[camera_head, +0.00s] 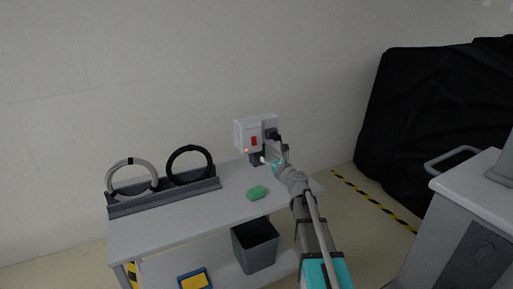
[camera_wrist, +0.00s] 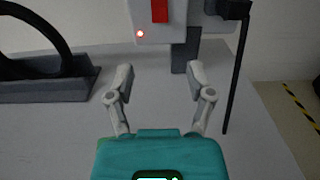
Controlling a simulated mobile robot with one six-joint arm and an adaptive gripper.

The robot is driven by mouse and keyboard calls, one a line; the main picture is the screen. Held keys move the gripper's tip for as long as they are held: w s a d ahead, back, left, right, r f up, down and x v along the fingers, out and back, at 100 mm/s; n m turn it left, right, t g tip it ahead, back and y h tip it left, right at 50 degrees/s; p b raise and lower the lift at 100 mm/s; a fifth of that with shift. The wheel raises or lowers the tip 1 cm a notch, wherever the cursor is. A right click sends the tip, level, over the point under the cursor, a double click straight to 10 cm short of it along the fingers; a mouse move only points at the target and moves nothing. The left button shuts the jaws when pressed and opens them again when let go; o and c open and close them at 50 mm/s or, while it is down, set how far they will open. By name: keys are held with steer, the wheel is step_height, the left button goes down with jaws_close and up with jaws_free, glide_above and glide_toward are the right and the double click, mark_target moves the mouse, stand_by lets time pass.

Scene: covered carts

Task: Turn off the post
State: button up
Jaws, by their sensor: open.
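The post is a white box (camera_head: 246,136) on a short dark stand at the back of the grey table. It has a red switch (camera_head: 254,141) on its front, which also shows at the top of the wrist view (camera_wrist: 160,10). A small red light (camera_wrist: 140,34) glows below the switch, to its left. A black plug (camera_head: 272,134) with a hanging cord sits on the right side of the box. My gripper (camera_wrist: 160,82) is open and empty, its fingers apart, below and in front of the box. In the head view my gripper (camera_head: 268,161) is close to the stand.
A dark rack (camera_head: 165,197) with a grey ring (camera_head: 132,163) and a black ring (camera_head: 190,150) stands on the table's left. A green block (camera_head: 256,193) lies nearer the front. A dark bin (camera_head: 256,247) stands on the lower shelf. A black covered cart (camera_head: 425,125) is at right.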

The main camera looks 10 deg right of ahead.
mark_target(255, 145)
steer(key=x, duration=1.1)
steer(key=shift+w+a, duration=0.1)
steer(key=shift+w, duration=0.15)
jaws_close()
